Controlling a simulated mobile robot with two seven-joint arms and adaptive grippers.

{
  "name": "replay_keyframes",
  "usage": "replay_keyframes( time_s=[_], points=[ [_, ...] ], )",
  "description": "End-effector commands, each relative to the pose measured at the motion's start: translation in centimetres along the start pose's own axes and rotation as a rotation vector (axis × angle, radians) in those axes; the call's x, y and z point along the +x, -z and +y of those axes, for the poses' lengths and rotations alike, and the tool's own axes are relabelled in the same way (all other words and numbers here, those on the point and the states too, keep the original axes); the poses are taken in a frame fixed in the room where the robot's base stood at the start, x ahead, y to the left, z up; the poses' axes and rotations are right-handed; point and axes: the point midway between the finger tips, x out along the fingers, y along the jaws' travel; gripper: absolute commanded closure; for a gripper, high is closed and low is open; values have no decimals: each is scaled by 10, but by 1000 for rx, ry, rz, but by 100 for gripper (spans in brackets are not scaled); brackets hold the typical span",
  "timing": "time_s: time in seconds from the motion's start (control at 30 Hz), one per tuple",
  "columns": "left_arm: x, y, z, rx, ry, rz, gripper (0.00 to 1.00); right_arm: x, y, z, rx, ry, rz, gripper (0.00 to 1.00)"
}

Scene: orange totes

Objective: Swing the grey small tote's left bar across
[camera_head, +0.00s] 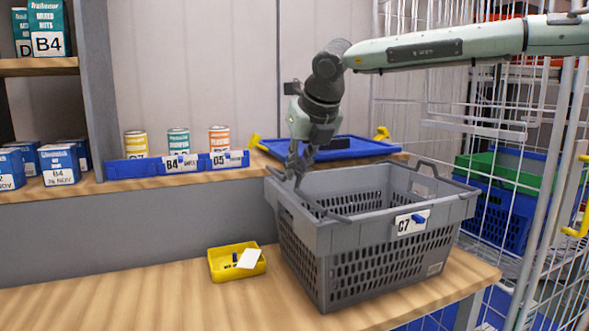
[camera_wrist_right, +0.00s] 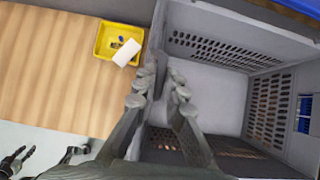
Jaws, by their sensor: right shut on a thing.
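The grey small tote (camera_head: 385,258), labelled C7, stands open and upright on the wooden table. Its left bar (camera_head: 312,207) shows as a thin grey bar by the left rim, partly hidden by my gripper. The right bar (camera_head: 428,165) stands up at the far right end. My right gripper (camera_head: 295,175) reaches down at the tote's left rim and is shut on the left bar. In the right wrist view its fingers (camera_wrist_right: 160,92) are at the tote's left wall, and the bar between them is hard to make out. Dark jointed parts (camera_wrist_right: 18,163) at lower left may be my left gripper.
A small yellow bin (camera_head: 237,262) with a white card sits left of the tote. A blue tray (camera_head: 330,149) lies behind it, and a blue rack (camera_head: 176,165) with cans stands on the ledge. A wire cage (camera_head: 550,190) is at right. The table's left part is clear.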

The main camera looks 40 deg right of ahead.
Motion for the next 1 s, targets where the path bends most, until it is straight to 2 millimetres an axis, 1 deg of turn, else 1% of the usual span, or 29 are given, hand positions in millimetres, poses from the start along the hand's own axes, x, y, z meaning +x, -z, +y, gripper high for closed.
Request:
replay_keyframes(
  time_s=[0.03, 0.17, 0.47, 0.7, 1.0],
  points=[
    [0, -1, 0, 0, 0, -1, 66, 1, 1, -6, 5, 5, 6, 95],
    [0, -2, 0, 0, 0, -4, 66, -2, 0, -14, 4, 5, 8, 96],
    [1, -3, 0, -1, 0, -5, 66, -2, 0, -15, 3, 5, 7, 96],
    [4, -3, 0, -1, 1, -5, 66, -2, -1, -28, 5, 4, 6, 96],
    [4, 1, -1, -2, 2, 3, 66, -2, -1, -30, 3, 4, 7, 96]
  ],
)
